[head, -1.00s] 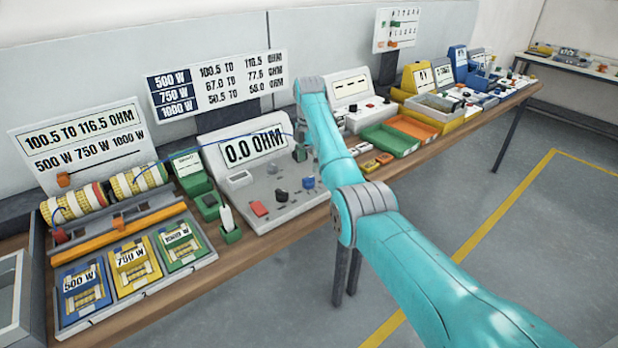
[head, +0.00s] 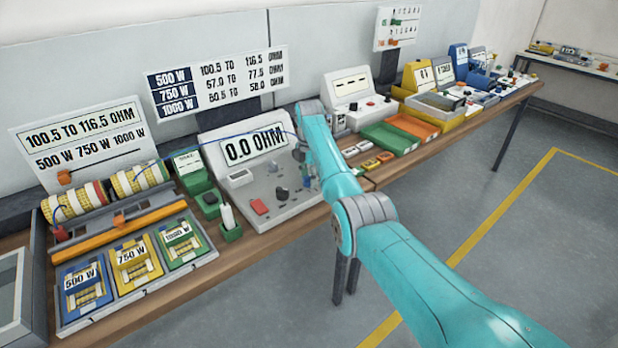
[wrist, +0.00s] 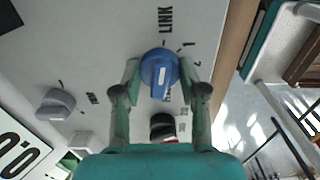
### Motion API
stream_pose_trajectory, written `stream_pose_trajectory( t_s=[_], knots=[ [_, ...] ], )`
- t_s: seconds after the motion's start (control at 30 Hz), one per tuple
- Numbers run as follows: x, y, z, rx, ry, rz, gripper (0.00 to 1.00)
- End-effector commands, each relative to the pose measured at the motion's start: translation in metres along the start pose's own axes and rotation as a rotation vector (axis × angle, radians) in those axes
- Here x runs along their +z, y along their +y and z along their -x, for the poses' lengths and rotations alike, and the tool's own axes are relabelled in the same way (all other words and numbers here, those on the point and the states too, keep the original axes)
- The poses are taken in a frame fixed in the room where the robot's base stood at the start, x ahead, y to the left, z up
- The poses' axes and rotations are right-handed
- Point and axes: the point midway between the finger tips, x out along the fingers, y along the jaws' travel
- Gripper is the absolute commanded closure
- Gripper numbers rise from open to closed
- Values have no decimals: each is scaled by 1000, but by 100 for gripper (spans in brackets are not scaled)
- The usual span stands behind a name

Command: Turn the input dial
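The grey meter console (head: 262,207) stands on the bench with its display reading 0.0 OHM. In the wrist view, a blue dial (wrist: 160,72) with a white pointer mark sits on the console face beside the word LINK. My gripper (wrist: 158,78) is over this dial, with one finger on each side of it; the fingers look open, and contact is not clear. A grey dial (wrist: 55,104) lies to the left with a small unreadable label, and a black knob (wrist: 163,127) is partly hidden below the blue dial. In the head view my arm hides most of the gripper.
A blue cable (head: 225,137) runs from the wound coils (head: 140,178) to the console's right side. A green holder (head: 230,228) stands left of the console front. Green (head: 390,136) and orange (head: 415,126) trays lie to the right.

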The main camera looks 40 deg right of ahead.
Motion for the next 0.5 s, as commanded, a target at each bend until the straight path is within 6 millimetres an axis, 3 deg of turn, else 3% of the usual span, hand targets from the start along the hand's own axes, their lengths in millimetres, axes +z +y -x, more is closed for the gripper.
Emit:
stream_pose_trajectory(
  t_s=[0.03, 0.1, 0.5],
  knots=[
    [0, 0, 0, 0, 0, 0, 80],
    [0, 0, 0, 0, 0, 0, 93],
    [0, 0, 0, 0, 0, -62, 93]
  ],
)
